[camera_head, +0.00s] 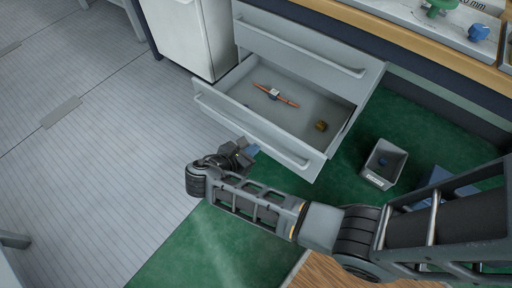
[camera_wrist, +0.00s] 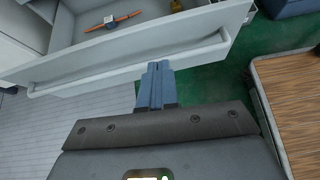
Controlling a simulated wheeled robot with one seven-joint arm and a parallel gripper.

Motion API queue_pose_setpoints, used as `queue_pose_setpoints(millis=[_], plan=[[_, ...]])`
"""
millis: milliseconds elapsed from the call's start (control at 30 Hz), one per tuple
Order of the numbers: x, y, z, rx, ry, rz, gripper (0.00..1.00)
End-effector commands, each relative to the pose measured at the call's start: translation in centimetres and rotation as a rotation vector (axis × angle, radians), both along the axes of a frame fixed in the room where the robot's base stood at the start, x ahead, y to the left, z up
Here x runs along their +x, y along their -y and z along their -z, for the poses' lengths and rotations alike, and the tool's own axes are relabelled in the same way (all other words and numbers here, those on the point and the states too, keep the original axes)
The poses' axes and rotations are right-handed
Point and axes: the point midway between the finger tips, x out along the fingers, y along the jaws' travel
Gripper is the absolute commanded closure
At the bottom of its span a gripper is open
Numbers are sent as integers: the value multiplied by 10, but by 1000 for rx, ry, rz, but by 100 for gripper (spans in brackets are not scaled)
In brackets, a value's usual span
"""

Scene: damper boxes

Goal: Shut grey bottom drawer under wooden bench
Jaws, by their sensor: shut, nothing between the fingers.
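The grey bottom drawer (camera_head: 262,133) under the wooden bench (camera_head: 352,17) is pulled open, with its long bar handle on the front. It also shows in the wrist view (camera_wrist: 140,38), across the top. A watch with an orange strap (camera_head: 274,95) and a small brown-yellow object (camera_head: 321,126) lie inside it. My gripper (camera_head: 252,150) is shut and empty, just in front of the drawer front. In the wrist view its blue fingers (camera_wrist: 157,72) point at the front, near the handle. I cannot tell whether they touch it.
The upper drawer (camera_head: 300,45) above is shut. A white cabinet (camera_head: 187,35) stands to the left. A small grey bin (camera_head: 383,163) with a blue item sits on the green floor at right. The grey floor (camera_head: 90,140) at left is mostly clear.

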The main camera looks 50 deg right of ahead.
Motion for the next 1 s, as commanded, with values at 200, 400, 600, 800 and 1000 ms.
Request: queue_pose_setpoints(millis=[200, 400, 600, 800, 1000], plan=[[1, -1, 13, -33, -43, -64, 100], [1, 27, 30, -31, -43, -58, 100], [2, 62, 50, -30, -41, -57, 100], [3, 94, 59, -30, -40, -55, 100], [4, 114, 58, -29, -40, -57, 100]])
